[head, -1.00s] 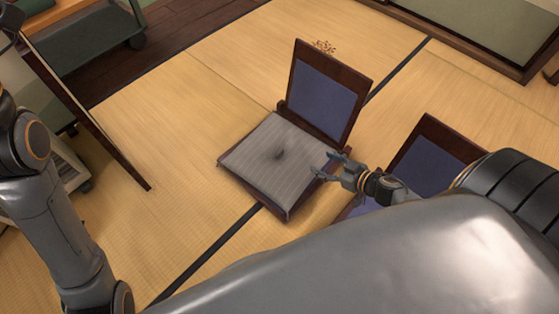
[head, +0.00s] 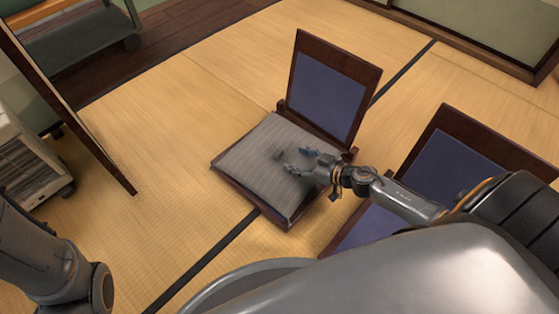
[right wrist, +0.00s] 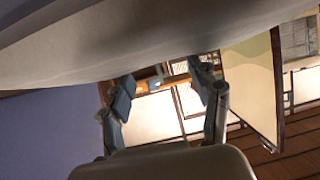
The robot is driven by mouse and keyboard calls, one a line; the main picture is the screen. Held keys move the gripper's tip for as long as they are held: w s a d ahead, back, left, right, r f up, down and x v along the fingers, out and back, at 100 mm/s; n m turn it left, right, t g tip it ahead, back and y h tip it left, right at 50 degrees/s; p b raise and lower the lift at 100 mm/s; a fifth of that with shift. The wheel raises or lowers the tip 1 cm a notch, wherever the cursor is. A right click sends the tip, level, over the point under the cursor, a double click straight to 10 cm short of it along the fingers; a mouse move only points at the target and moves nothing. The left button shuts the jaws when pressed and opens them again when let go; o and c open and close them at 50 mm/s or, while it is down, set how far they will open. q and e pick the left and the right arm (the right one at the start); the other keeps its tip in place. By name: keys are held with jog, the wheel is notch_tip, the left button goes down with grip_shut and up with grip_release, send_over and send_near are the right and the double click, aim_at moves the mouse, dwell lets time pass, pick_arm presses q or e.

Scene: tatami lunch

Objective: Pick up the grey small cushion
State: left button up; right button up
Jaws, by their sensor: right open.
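The grey small cushion (head: 255,155) is square, striped and dimpled in the middle. It lies flat on the seat of a dark wood legless chair with a blue back panel (head: 325,92). My right gripper (head: 298,161) is open and empty over the right part of the cushion. In the right wrist view the two fingers (right wrist: 168,98) stand apart with nothing between them. A large pale grey surface, seemingly the cushion (right wrist: 180,35), spans the top of that view, close to the fingers. Whether they touch it I cannot tell. My left gripper is out of view.
A second blue-panelled chair (head: 440,165) stands at the right, beneath my right arm. A dark-edged upright panel (head: 75,115) and a white wheeled unit (head: 28,160) are at the left. A green cart (head: 80,45) is at the back left. Tatami left of the cushion is clear.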

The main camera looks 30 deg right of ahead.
aim_at(280, 153)
jog(key=b+x, duration=0.2)
jog(key=x, duration=0.2)
jog(key=shift+a+b, duration=0.15)
jog(key=shift+b, duration=0.25)
jog(key=shift+w+a+f, duration=0.1)
jog(key=shift+w+a, duration=0.1)
jog(key=shift+w, duration=0.25)
grip_shut()
